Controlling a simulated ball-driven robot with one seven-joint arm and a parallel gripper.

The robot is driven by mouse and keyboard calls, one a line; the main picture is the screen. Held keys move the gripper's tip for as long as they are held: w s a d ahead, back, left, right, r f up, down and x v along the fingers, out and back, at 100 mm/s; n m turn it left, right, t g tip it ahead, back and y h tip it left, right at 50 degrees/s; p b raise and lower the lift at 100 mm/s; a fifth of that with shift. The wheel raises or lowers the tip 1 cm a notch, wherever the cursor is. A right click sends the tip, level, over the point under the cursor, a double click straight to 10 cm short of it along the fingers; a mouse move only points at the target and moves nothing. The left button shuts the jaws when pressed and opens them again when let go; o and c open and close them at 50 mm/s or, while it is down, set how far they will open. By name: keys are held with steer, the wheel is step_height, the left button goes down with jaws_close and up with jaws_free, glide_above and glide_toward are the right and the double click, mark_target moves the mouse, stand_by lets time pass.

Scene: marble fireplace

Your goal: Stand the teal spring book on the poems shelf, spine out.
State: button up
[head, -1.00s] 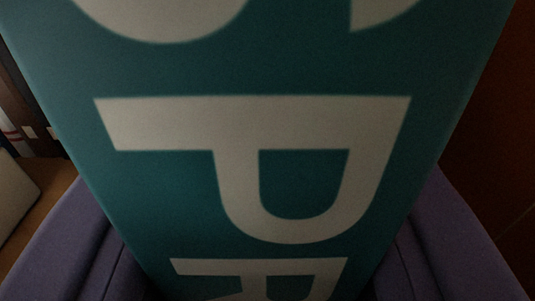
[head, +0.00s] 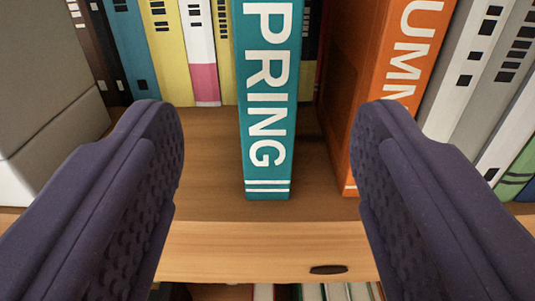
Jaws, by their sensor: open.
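The teal spring book (head: 265,178) stands upright on the wooden poems shelf (head: 205,205). Its spine faces me, with white letters reading "PRING" in view and two white lines near the foot. Its top is outside the picture. My gripper (head: 265,125) is open, with one dark purple finger on each side of the book and a gap on both sides. Neither finger touches it. The book's foot rests on the shelf board, a little behind the front edge.
An orange book (head: 393,75) stands just right of the teal one, with grey and white books (head: 475,75) beyond it. A yellow book (head: 168,50) and others stand further back on the left. A grey block (head: 45,95) is at far left. More books show below the shelf.

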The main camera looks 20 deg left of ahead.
steer(key=w+d+r+m+t+h, duration=0.1)
steer(key=d+r+h, duration=0.15)
steer(key=r, duration=0.45)
steer(key=w+d+r+m+h, duration=0.1)
steer(key=r+m+h, duration=0.1)
steer(key=r+h, duration=0.35)
steer(key=s+a+r+g+y, duration=0.1)
steer(key=s+a+r, duration=0.2)
steer(key=r, duration=0.4)
steer(key=s+a+r+g+y, duration=0.1)
steer(key=s+a+r, duration=0.3)
steer(key=s+r, duration=0.2)
steer(key=shift+s+r+m+g, duration=0.15)
steer(key=shift+r+m+g, duration=0.2)
steer(key=shift+r, duration=0.2)
step_height(320, 180, down, 35)
steer(key=b, duration=3.4)
steer(key=shift+r+b, duration=0.2)
steer(key=shift+b, duration=0.15)
